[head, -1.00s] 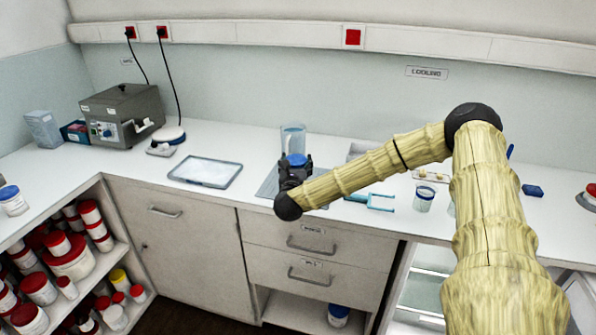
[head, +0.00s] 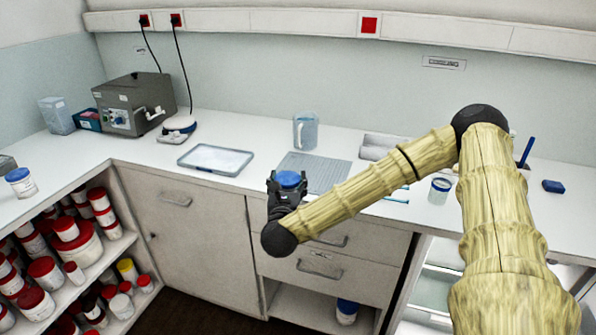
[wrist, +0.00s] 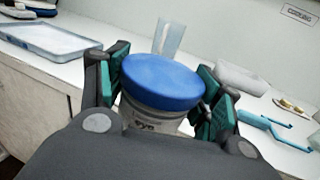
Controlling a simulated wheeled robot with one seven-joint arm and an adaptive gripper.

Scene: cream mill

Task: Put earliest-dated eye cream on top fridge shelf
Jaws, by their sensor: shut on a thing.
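My gripper (head: 287,192) is shut on a jar with a blue lid (head: 288,179), held upright in front of the counter edge, at about counter height. In the wrist view the blue-lidded jar (wrist: 162,82) sits between the green-padded fingers; its pale label shows partial letters like "eye", and no date is readable. Another blue-lidded jar (head: 20,182) stands on the left counter, and one more (head: 347,311) sits on the low shelf under the drawers. A glass-fronted cabinet (head: 428,285), perhaps the fridge, shows partly at lower right behind my arm; its shelves are mostly hidden.
The counter holds a white tray (head: 215,159), a grey mat (head: 318,171), a clear jug (head: 305,131), a small blue-rimmed container (head: 440,189) and a grey machine (head: 133,103). Red-lidded jars (head: 77,240) fill the left shelves. The floor before the drawers looks clear.

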